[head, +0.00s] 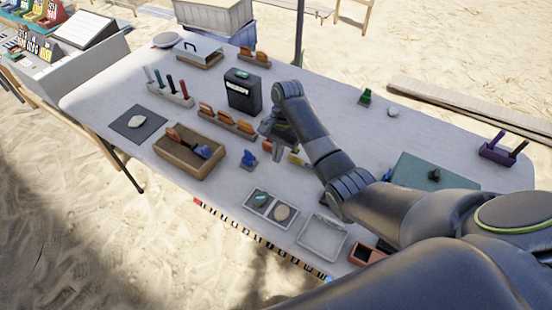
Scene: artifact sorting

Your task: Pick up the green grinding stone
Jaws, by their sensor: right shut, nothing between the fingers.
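A flat green oval stone (261,200) lies in the left part of a pale two-part tray (271,209), beside a tan round stone (281,212) in the right part. Another small green piece (242,74) lies on top of a black box (243,95). I cannot tell for sure which is the grinding stone. My right gripper (277,138) is shut and empty over the middle of the table, to the right of the black box and apart from both green pieces. My left gripper is out of view.
Near my right gripper are a rack of orange pieces (228,121), a blue piece (249,159) and a yellow piece (298,158). A wooden box (183,165) stands left, an empty pale tray (322,238) at the front. The table (340,115) is fairly clear at back right.

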